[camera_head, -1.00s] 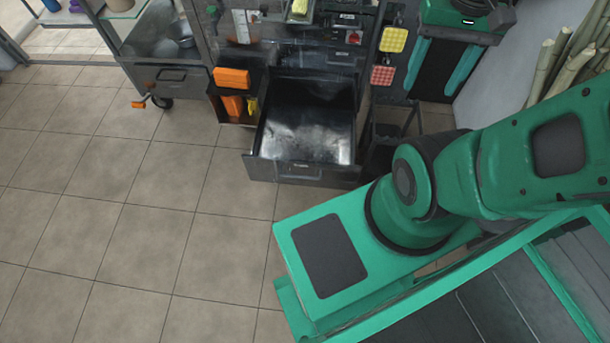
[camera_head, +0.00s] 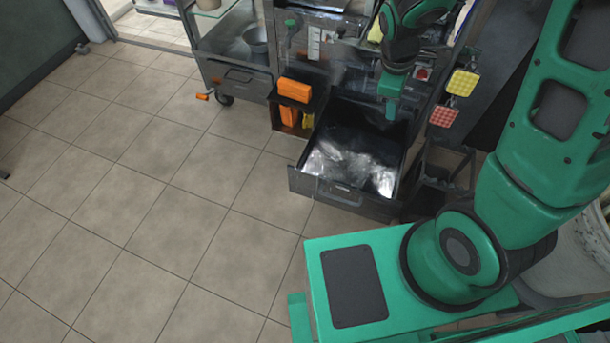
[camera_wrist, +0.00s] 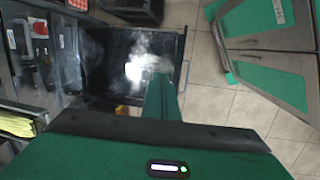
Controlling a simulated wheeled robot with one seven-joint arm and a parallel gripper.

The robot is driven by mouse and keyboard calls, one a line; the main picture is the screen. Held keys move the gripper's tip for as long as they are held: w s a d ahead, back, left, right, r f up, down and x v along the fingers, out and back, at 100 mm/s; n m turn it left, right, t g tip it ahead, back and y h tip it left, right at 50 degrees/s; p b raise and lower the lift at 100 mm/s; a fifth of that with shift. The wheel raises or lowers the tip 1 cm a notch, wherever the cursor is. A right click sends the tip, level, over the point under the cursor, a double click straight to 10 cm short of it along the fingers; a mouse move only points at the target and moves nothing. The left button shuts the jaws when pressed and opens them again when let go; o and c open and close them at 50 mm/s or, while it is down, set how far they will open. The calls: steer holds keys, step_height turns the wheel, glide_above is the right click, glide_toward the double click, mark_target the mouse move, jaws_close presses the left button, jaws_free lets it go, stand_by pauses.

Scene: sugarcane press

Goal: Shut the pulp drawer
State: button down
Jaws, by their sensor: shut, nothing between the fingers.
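The pulp drawer (camera_head: 341,193) is a dark metal box, pulled out from the lower front of the press. Its inside is shiny and looks empty, and a handle shows on its front panel. In the wrist view the drawer (camera_wrist: 105,62) lies left of and beyond the fingers, with its front edge and handle at its right side. My gripper (camera_head: 391,108) is shut and empty, pointing down over the rear right part of the drawer. In the wrist view the green fingers (camera_wrist: 163,88) overlap the drawer's near front corner. I cannot tell whether they touch it.
An orange box (camera_head: 294,90) sits on a small side shelf left of the drawer. A wheeled metal cart (camera_head: 238,78) stands further left. Yellow (camera_head: 462,82) and red (camera_head: 444,116) pads hang at the right. The tiled floor in front of the drawer is clear.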

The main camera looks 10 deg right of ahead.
steer(key=w+a+f+n, duration=0.3)
steer(key=a+f+n, duration=0.6)
steer(key=a+f, duration=0.25)
steer(key=n+t, duration=0.2)
steer(key=n, duration=0.8)
glide_toward(305, 175)
steer(key=s+a+r, duration=0.2)
steer(key=s+r, duration=0.2)
steer(key=s, duration=0.1)
steer(key=shift+y, duration=0.4)
steer(key=shift+w+d+f, duration=0.6)
steer(key=shift+w+f, duration=0.25)
steer(key=shift+f, duration=0.85)
steer(key=shift+w+d+f, duration=0.65)
steer(key=shift+w+f, duration=0.2)
steer(key=shift+f, duration=0.8)
steer(key=shift+w+d+f, duration=0.6)
steer(key=shift+w+f, duration=0.25)
steer(key=shift+f, duration=0.85)
steer(key=shift+w, duration=0.1)
